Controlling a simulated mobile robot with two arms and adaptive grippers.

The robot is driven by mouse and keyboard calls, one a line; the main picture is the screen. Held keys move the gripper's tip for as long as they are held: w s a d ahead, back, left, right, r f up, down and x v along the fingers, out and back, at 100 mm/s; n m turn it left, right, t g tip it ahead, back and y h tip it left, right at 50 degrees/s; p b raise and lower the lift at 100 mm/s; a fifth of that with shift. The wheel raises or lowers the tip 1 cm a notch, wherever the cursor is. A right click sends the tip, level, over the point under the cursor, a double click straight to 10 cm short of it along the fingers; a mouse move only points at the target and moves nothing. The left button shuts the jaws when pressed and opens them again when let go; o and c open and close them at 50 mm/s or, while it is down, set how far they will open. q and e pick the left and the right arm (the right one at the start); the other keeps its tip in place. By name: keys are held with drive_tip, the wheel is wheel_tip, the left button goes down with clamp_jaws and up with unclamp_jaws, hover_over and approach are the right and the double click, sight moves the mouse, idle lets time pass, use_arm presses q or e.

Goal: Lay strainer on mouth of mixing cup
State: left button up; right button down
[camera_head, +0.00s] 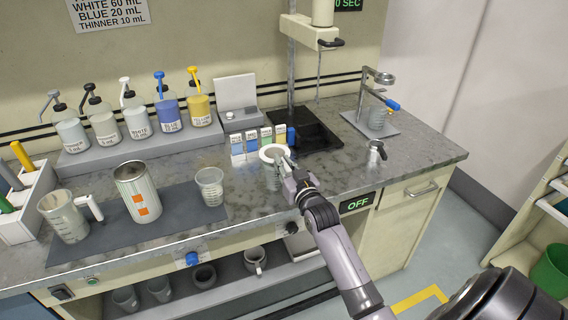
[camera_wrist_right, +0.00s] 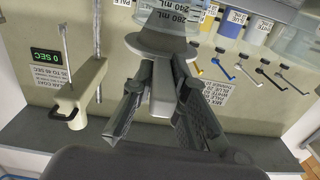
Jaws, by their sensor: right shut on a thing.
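The strainer (camera_head: 265,152) shows as a pale round ring in the head view, directly over a clear cup (camera_head: 272,180) on the counter. I take this cup to be the mixing cup. My right gripper (camera_head: 287,172) is shut on the strainer's handle from the front right. In the wrist view, my right gripper (camera_wrist_right: 160,100) has a finger on each side of the grey handle, and the strainer's flared rim (camera_wrist_right: 160,44) meets the cup marked in mL (camera_wrist_right: 172,18). I cannot tell whether the strainer rests on the mouth or hovers just above it. My left gripper is out of view.
A dark mat (camera_head: 110,232) to the left holds a jug (camera_head: 65,217), a metal can (camera_head: 140,192) and another clear cup (camera_head: 210,187). A small metal pot (camera_head: 375,153) stands to the right. Pump bottles (camera_head: 168,112) line the back.

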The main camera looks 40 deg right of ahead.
drive_tip(key=shift+f, duration=0.15)
idle(0.4)
drive_tip(key=shift+f+b, duration=0.75)
drive_tip(key=shift+f, duration=0.25)
drive_tip(key=c, duration=1.5)
unclamp_jaws()
drive_tip(key=shift+r, duration=0.1)
wheel_tip(320, 180, up, 6)
drive_tip(key=p, duration=0.6)
drive_tip(key=shift+r+p, duration=0.1)
drive_tip(key=shift+p, duration=0.2)
